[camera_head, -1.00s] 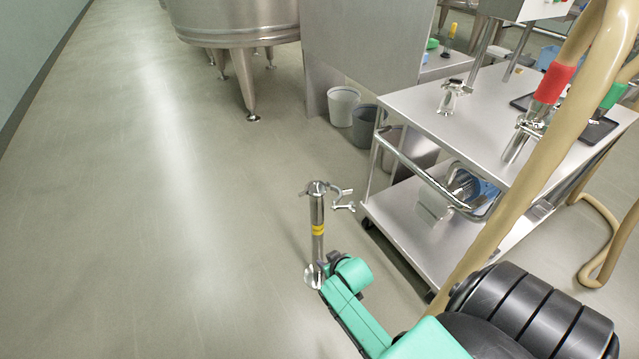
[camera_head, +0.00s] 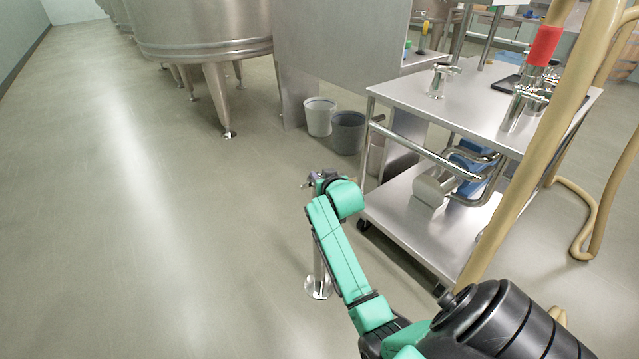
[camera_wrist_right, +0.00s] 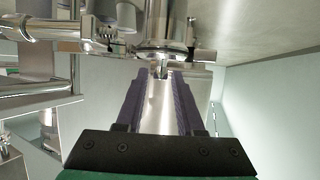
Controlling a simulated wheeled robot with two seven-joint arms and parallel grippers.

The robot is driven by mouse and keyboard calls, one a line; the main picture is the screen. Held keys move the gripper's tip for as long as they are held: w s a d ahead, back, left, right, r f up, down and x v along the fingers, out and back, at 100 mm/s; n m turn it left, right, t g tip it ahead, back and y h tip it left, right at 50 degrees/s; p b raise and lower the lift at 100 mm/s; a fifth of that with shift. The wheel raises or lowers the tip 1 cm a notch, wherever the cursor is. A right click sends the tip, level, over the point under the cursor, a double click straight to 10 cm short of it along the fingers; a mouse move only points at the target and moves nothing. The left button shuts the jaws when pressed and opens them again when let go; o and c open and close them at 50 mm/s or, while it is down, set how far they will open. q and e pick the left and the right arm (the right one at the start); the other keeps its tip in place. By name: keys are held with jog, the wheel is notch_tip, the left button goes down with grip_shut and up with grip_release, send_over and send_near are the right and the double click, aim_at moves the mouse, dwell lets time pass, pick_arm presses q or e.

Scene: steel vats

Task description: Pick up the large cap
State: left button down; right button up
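A steel post with a shiny round foot (camera_head: 318,287) stands on the floor in front of me. Its upper part is mostly hidden by my right arm. My right gripper (camera_wrist_right: 162,72) is at the height of the post's top; in the head view its fingers are hidden behind the wrist. In the wrist view its dark fingers are apart, with shiny metal showing between them. A round steel fitting with a clamp (camera_wrist_right: 165,45) lies just beyond the fingertips. I cannot tell which part is the large cap or whether the fingers touch it. My left gripper is not in view.
A steel cart (camera_head: 420,222) with fittings on top stands close on the right, and thick beige hoses (camera_head: 540,130) hang in front of it. Two buckets (camera_head: 320,117) (camera_head: 348,132) and a large vat (camera_head: 205,35) stand behind. The floor at left is clear.

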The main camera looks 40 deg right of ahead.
jog(key=shift+x, duration=1.05)
jog(key=shift+s, duration=0.1)
jog(key=shift+c, duration=0.7)
grip_shut()
